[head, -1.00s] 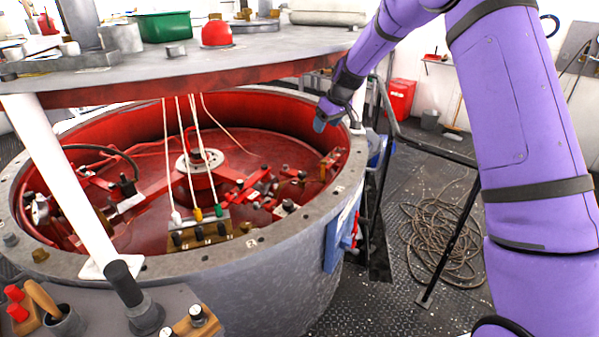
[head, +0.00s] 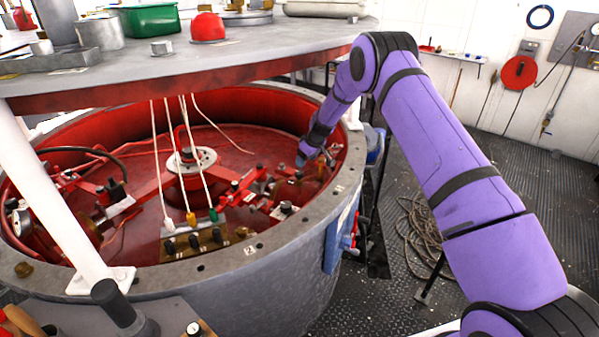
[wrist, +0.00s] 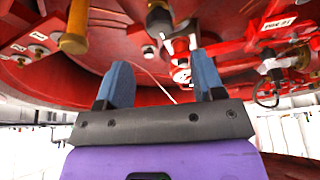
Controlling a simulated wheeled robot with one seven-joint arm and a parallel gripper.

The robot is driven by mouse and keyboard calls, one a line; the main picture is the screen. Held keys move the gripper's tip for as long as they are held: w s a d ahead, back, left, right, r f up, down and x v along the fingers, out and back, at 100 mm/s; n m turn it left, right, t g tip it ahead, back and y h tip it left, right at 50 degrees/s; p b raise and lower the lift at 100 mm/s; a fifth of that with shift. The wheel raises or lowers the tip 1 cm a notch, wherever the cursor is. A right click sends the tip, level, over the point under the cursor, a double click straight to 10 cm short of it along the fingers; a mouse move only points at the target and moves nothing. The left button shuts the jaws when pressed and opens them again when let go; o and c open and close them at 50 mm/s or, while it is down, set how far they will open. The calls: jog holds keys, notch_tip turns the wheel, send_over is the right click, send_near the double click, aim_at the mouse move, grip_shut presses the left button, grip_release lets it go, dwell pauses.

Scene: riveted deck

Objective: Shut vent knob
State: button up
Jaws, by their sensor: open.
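My gripper (head: 304,160) is inside the red tub, near its right inner wall. In the wrist view its two blue fingers (wrist: 163,82) stand apart with nothing between them. Ahead of the fingers are a dark-topped knob or handle (wrist: 159,20) and a small pale-tipped fitting (wrist: 148,51). A dark knob (wrist: 270,66) sits on the red pipework to the right. In the head view a black knob (head: 286,206) stands on the red valve gear in front of the gripper. I cannot tell which of these is the vent knob; no label is readable as vent.
The tub's grey bolted rim (head: 290,232) surrounds the work space. A heavy lid (head: 250,62) hangs above it on a white post (head: 45,200). White cords (head: 178,150) run down to a brass block (head: 196,243). A yellow handle (wrist: 75,28) is at upper left in the wrist view.

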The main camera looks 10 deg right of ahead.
aim_at(300, 172)
jog(key=x, duration=0.8)
jog(key=c, duration=0.9)
